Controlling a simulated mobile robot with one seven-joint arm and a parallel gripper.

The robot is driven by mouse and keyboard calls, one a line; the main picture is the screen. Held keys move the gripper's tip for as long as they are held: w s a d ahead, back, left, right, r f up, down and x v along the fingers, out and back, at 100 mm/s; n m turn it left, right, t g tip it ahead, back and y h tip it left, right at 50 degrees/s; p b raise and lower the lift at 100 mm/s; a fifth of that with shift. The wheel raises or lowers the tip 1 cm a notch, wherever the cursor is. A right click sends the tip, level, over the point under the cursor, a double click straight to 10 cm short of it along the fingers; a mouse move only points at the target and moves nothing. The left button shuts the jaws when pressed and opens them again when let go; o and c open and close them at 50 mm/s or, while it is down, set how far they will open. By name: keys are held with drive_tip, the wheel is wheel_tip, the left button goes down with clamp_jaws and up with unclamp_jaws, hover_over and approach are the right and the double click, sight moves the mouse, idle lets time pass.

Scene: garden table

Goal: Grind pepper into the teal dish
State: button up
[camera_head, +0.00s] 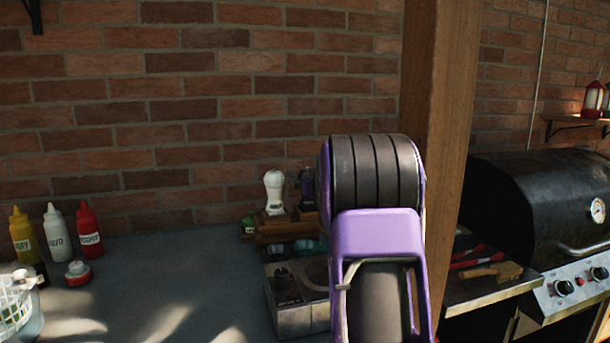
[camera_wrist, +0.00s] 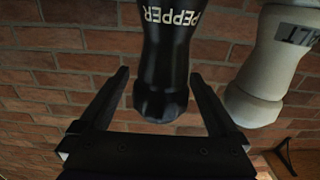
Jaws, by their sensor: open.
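The black pepper mill (camera_wrist: 165,60) with white PEPPER lettering appears upside down in the wrist view. My gripper (camera_wrist: 160,76) is open, with one finger on each side of the mill in the picture; a gap shows between the mill and each finger. In the head view the dark pepper mill (camera_head: 307,184) is mostly hidden behind my arm, and my gripper's fingers are hidden too. A teal dish (camera_head: 304,247) shows in part just left of my arm, in front of the wooden rack.
The white salt mill (camera_head: 274,192) stands close beside the pepper mill on the wooden rack (camera_head: 285,232). A grey metal unit (camera_head: 297,298) is in front. Sauce bottles (camera_head: 57,233) and a white basket (camera_head: 14,305) stand left. A wooden post (camera_head: 440,130) and grill (camera_head: 540,200) are right.

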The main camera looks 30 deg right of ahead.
drive_tip(key=shift+w+d, duration=0.1)
drive_tip(key=shift+w, duration=0.45)
drive_tip(key=c, duration=1.4)
